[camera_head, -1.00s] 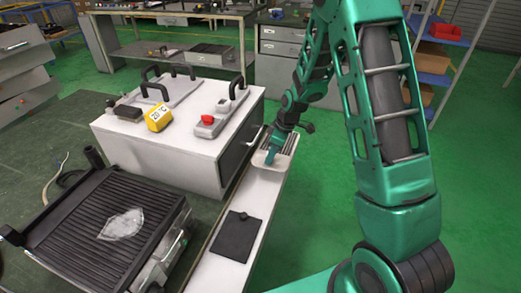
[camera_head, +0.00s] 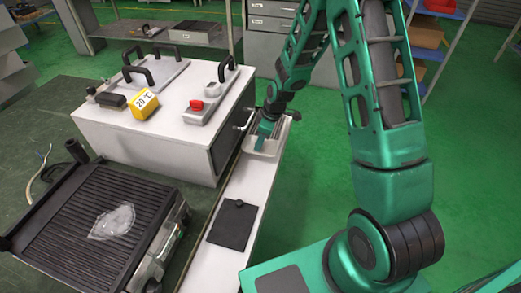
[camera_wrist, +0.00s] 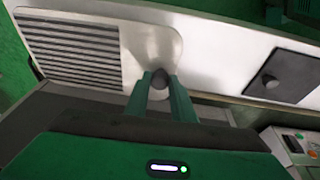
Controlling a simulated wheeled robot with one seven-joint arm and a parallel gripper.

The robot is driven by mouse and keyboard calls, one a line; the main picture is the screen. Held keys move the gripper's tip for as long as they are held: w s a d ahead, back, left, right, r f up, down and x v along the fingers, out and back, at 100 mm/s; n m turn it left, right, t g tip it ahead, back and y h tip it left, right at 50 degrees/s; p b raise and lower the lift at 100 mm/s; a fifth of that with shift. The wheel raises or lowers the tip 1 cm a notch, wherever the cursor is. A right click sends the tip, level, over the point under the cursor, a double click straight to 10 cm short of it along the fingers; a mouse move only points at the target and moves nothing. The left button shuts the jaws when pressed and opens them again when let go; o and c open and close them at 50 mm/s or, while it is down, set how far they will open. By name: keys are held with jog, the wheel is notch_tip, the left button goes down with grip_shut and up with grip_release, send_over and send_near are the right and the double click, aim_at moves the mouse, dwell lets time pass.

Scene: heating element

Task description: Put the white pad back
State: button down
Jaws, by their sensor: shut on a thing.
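The white pad (camera_wrist: 150,42) is a pale plate with a grey ribbed area on its left in the wrist view. In the head view the white pad (camera_head: 262,152) is at the far end of the long white ledge (camera_head: 258,182), beside the white box. My gripper (camera_wrist: 159,86) is shut on the pad's dark round knob, between its two green fingers. In the head view my gripper (camera_head: 267,129) points down at the pad. I cannot tell whether the pad rests on the ledge or hangs just above it.
A black pad (camera_head: 232,226) with a knob lies nearer on the ledge. The white box (camera_head: 150,145) with black handles, a red button and a yellow 20 °C block (camera_head: 145,104) stands left of my gripper. A black ribbed grill (camera_head: 70,235) with a clear piece on it is at front left.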

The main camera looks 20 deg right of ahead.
jog(key=shift+f, duration=2.7)
jog(key=c, duration=1.5)
grip_release()
jog(key=v, duration=1.2)
